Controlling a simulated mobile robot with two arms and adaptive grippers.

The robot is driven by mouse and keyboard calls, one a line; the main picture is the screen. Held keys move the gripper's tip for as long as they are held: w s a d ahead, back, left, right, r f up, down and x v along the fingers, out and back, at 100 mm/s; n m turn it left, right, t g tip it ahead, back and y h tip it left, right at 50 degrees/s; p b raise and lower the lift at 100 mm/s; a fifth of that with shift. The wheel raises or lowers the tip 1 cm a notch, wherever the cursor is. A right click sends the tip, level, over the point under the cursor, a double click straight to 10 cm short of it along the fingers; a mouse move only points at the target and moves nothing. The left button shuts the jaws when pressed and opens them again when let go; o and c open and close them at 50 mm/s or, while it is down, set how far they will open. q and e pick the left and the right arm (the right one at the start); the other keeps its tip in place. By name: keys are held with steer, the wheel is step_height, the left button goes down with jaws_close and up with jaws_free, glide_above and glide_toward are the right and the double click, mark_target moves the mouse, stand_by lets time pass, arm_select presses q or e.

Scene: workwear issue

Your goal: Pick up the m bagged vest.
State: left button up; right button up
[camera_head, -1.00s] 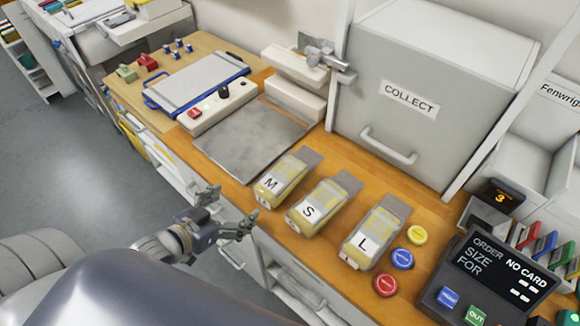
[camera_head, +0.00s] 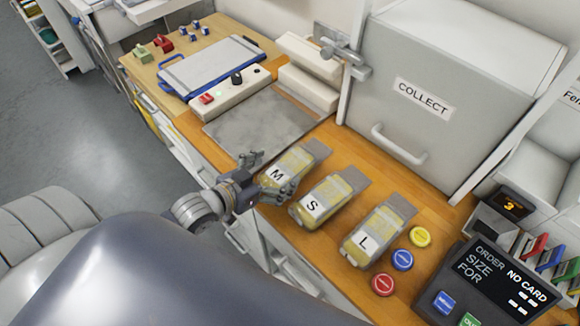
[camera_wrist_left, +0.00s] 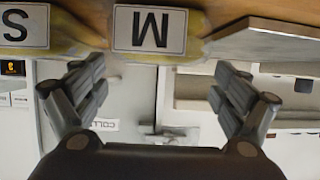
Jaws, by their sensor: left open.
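The M bagged vest (camera_head: 299,157) is a clear bag with yellow contents, a white M label and a grey flap, lying on the wooden counter. My left gripper (camera_head: 266,174) is open at the bag's label end, its fingers hiding part of that end. In the left wrist view, which is upside down, the M label (camera_wrist_left: 149,29) shows at the top between the spread fingers (camera_wrist_left: 160,78). Nothing is held, and I cannot tell whether a finger touches the bag. My right gripper is not in view.
The S bag (camera_head: 328,197) lies close beside the M bag, with the L bag (camera_head: 382,230) beyond it. A grey metal plate (camera_head: 258,128) lies on the other side. The COLLECT cabinet (camera_head: 440,70) stands behind. Coloured buttons (camera_head: 402,260) and an order display (camera_head: 500,275) are at right.

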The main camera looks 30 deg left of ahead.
mark_target(286, 167)
arm_select(q)
steer(key=shift+p+x, duration=0.5)
steer(key=shift+x, duration=1.55)
steer(key=shift+s+d, duration=0.1)
steer(key=c, duration=1.2)
